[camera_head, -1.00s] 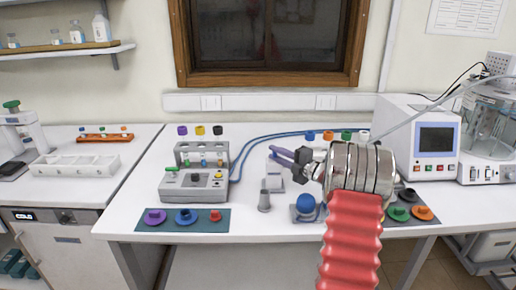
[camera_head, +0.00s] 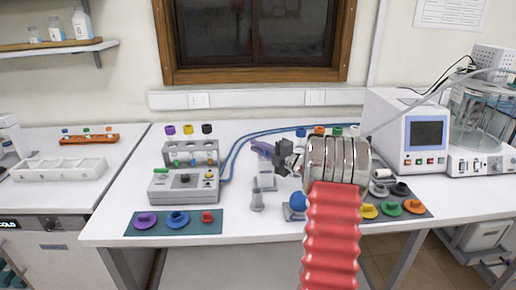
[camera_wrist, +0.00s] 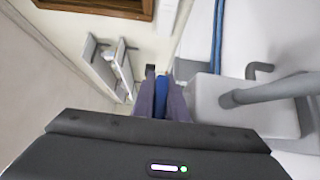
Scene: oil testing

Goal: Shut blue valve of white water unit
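The white water unit (camera_head: 266,180) stands on the middle of the bench, a small white block with a grey pipe. In the wrist view the white unit (camera_wrist: 215,110) fills the right, with a grey bent pipe across it. In the wrist view my gripper (camera_wrist: 160,85) is just left of the unit. Blue shows in the narrow gap between the fingers; I cannot tell whether it is the valve.
A grey test box (camera_head: 184,187) and a teal mat (camera_head: 152,230) with coloured caps lie to the left. A small grey cylinder (camera_head: 257,201) and a blue ball (camera_head: 298,202) stand in front of the unit. A white screen machine (camera_head: 405,132) stands right. Blue hoses run behind.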

